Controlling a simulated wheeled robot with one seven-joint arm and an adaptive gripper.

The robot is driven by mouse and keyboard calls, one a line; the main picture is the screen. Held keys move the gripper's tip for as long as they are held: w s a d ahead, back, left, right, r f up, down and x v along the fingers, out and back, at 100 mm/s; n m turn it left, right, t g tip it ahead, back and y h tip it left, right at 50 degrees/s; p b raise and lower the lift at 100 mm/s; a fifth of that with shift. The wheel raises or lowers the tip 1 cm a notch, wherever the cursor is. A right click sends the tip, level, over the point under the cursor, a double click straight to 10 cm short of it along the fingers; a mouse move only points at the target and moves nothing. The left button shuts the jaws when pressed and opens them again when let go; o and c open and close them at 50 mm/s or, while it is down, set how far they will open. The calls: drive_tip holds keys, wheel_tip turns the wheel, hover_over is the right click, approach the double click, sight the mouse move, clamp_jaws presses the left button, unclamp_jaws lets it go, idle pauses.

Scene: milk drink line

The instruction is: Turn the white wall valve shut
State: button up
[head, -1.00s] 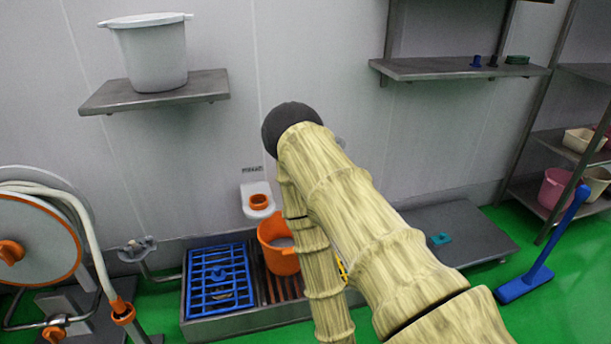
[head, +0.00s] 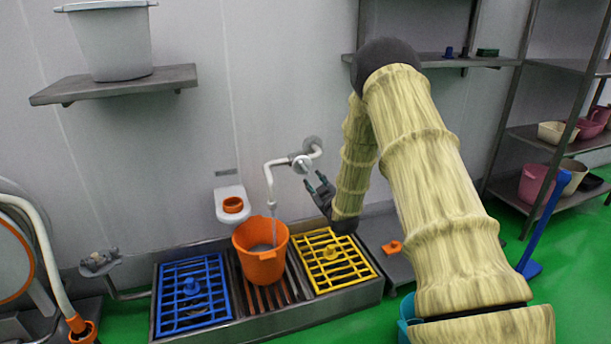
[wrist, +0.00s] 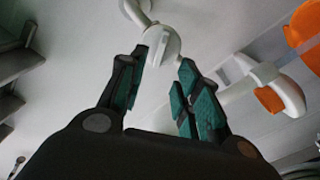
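The white wall valve (head: 302,163) sits on a white pipe with a bent spout (head: 269,178). A pale stream runs from the spout into the orange bucket (head: 260,262) below. My gripper (head: 318,184) is just right of and below the valve, apart from it in the head view. In the wrist view my gripper (wrist: 163,63) is open, with teal finger pads and nothing gripped. The valve's round white part (wrist: 160,42) shows ahead of the gap between the fingertips. I cannot tell how far ahead it is.
The bucket stands on a floor drain between a blue grate (head: 205,312) and a yellow grate (head: 330,282). A white wall holder with an orange ring (head: 232,204) is left of the spout. A shelf with a grey tub (head: 112,45) is upper left.

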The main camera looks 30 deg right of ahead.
sight(305, 169)
drive_tip(key=b+x, duration=0.2)
drive_tip(key=x, duration=0.6)
drive_tip(key=shift+w+f, duration=0.15)
drive_tip(key=shift+w, duration=0.1)
drive_tip(key=shift+b+x, duration=0.35)
drive_tip(key=shift+x, duration=0.55)
drive_tip(key=shift+a, duration=0.1)
clamp_jaws()
